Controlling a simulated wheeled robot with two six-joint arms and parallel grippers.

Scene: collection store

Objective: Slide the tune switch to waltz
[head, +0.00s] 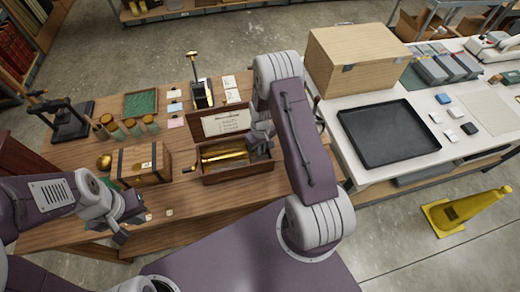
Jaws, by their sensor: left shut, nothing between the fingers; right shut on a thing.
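The music box (240,177) is an open wooden case on the brown table, with a brass cylinder (222,157) lying inside and a crank at its left end. Its raised lid (226,121) carries a paper sheet. My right gripper (263,150) reaches down to the right end of the music box and is shut on a small part there, apparently the tune switch. The fingers hide that part, and I cannot read its position or any tune label. My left gripper (127,225) is shut and empty near the table's front edge, left of the music box.
A wooden chest (143,164) stands left of the music box, with several jars (133,127) and a black press (68,122) behind. A white table (358,170) at the right bears a black tray (388,133) and a large box (357,60).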

